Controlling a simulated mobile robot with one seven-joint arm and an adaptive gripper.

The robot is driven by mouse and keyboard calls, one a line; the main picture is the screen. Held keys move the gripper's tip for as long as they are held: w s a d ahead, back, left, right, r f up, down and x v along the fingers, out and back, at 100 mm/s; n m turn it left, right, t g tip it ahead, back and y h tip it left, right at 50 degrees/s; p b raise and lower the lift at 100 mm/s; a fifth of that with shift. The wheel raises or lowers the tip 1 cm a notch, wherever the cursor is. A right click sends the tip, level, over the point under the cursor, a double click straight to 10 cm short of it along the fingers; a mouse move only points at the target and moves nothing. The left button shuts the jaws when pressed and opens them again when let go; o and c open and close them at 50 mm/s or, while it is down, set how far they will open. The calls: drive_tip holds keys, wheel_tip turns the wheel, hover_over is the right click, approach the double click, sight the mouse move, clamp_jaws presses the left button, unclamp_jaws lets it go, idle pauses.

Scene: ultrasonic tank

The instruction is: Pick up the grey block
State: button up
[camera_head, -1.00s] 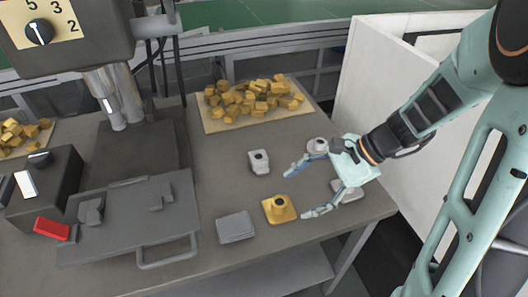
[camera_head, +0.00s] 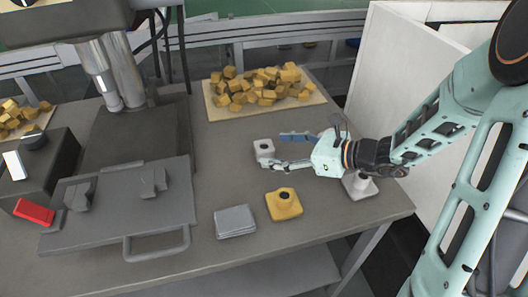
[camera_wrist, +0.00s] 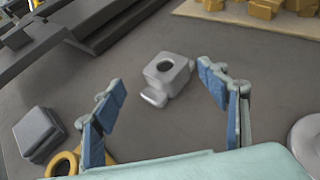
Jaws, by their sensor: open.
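A light grey block (camera_head: 264,148) with a round dark hole in its top stands on the grey table. In the wrist view this block (camera_wrist: 168,75) lies ahead, between the lines of my two fingers, with a small piece jutting from its lower left. A flat, darker grey square block (camera_head: 235,221) lies nearer the table's front edge; it shows at left in the wrist view (camera_wrist: 38,135). My gripper (camera_head: 274,150) is open and empty, its fingers pointing left towards the holed block. I cannot tell whether a finger touches it.
A pale round-topped part (camera_head: 360,186) stands below my wrist. A board (camera_head: 219,106) of yellow cubes lies behind. A grey plate (camera_head: 120,220) is at left.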

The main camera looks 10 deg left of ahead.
sight(262, 146)
drive_tip(key=x, duration=0.5)
drive_tip(key=shift+w+b, duration=0.4)
drive_tip(key=shift+w, duration=0.05)
drive_tip(key=shift+r, duration=0.1)
drive_tip(key=c, duration=1.5)
drive_tip(key=shift+o, duration=0.2)
